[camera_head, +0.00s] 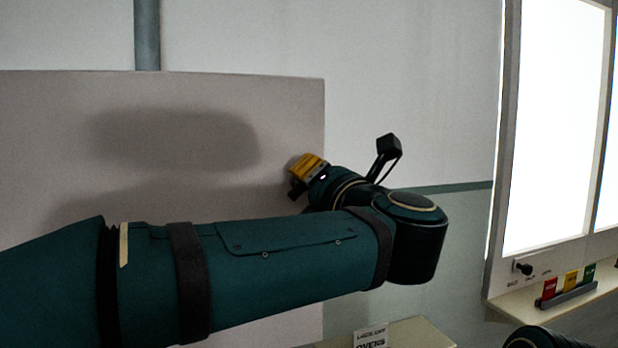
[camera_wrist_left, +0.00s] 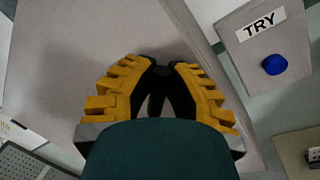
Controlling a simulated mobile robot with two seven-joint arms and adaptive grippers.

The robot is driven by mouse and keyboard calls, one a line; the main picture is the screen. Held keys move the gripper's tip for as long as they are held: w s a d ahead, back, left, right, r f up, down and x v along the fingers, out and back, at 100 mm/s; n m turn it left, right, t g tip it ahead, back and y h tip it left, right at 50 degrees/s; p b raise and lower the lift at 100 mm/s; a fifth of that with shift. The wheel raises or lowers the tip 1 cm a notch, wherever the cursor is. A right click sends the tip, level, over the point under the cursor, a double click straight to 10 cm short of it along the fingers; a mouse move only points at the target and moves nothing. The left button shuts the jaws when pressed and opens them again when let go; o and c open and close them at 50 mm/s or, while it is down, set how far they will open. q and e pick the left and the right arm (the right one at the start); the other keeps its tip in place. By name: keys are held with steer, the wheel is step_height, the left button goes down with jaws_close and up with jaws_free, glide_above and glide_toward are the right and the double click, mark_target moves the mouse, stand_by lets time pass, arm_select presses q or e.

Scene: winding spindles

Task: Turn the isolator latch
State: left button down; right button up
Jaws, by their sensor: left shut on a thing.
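My left gripper (camera_head: 298,178) is at the face of a large grey panel (camera_head: 270,110), near its right edge. In the left wrist view the yellow fingers of my left gripper (camera_wrist_left: 160,68) converge and their dark tips close together against the panel (camera_wrist_left: 85,40). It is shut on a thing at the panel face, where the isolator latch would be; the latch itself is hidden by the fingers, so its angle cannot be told. My right gripper is not in view.
In the left wrist view, a grey box (camera_wrist_left: 245,62) labelled TRY with a blue button (camera_wrist_left: 274,64) is right of the panel. In the head view, a shelf (camera_head: 505,303) at right holds red, yellow and green tags below a bright panel (camera_head: 555,130). A lettered card (camera_head: 371,337) stands lower centre.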

arm_select(q)
steer(key=m, duration=0.3)
steer(key=m+t, duration=0.1)
steer(key=m, duration=0.1)
steer(key=shift+d+f+h+p, duration=0.15)
steer(key=shift+f+h+p, duration=0.1)
steer(key=shift+h+p, duration=0.1)
steer(key=shift+f+m+h+p, duration=0.15)
steer(key=shift+m+h+p, duration=0.2)
steer(key=shift+m, duration=0.85)
steer(key=shift+f+m+h+p, duration=0.1)
steer(key=shift+m+h+p, duration=0.15)
steer(key=shift+m, duration=0.95)
steer(key=c, duration=0.9)
jaws_free()
steer(key=shift+w, duration=0.1)
steer(key=shift+c, duration=0.2)
steer(key=shift+d, duration=0.1)
steer(key=v, duration=1.2)
steer(key=shift+f, duration=0.25)
